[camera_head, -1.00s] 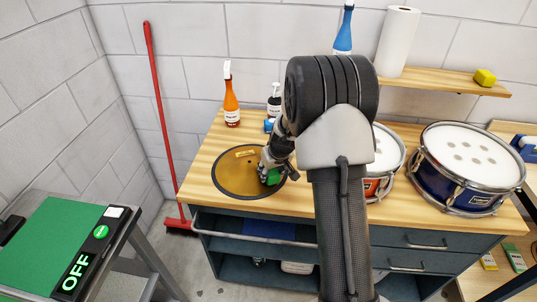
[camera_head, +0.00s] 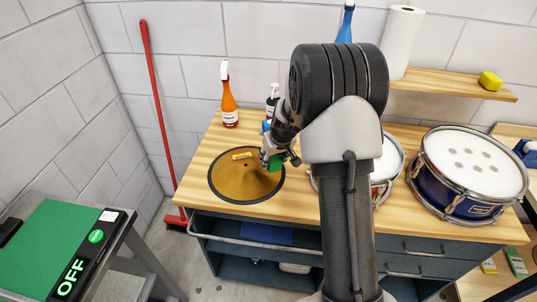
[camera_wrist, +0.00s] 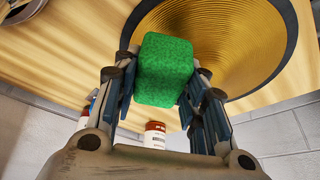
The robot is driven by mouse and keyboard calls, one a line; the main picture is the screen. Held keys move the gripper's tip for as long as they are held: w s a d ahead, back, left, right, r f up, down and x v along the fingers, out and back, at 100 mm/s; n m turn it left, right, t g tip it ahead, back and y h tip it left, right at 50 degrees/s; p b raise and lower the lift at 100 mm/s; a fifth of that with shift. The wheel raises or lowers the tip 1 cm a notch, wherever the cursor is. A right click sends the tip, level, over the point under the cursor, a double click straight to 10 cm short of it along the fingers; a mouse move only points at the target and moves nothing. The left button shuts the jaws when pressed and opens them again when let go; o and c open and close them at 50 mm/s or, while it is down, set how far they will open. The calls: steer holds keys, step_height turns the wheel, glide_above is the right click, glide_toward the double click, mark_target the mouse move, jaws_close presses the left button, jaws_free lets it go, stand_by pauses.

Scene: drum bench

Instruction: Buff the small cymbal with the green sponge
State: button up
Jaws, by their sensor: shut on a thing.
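The small cymbal (camera_head: 238,183) is a gold disc with a dark rim, lying on the left part of the wooden bench top. A small yellow label shows near its far edge. My gripper (camera_head: 277,160) is at the cymbal's right edge in the head view. In the wrist view my gripper (camera_wrist: 165,80) is shut on the green sponge (camera_wrist: 165,70), a block between the two fingers. The sponge (camera_head: 275,164) partly shows in the head view. The cymbal (camera_wrist: 215,35) lies beyond the sponge in the wrist view; I cannot tell whether they touch.
An orange spray bottle (camera_head: 229,105) and a dark bottle (camera_head: 272,101) stand behind the cymbal. A red drum (camera_head: 388,163) and a blue drum (camera_head: 466,195) stand to the right.

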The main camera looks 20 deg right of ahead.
steer(key=shift+r+p, duration=1.15)
steer(key=shift+r, duration=0.85)
steer(key=shift+a, duration=0.1)
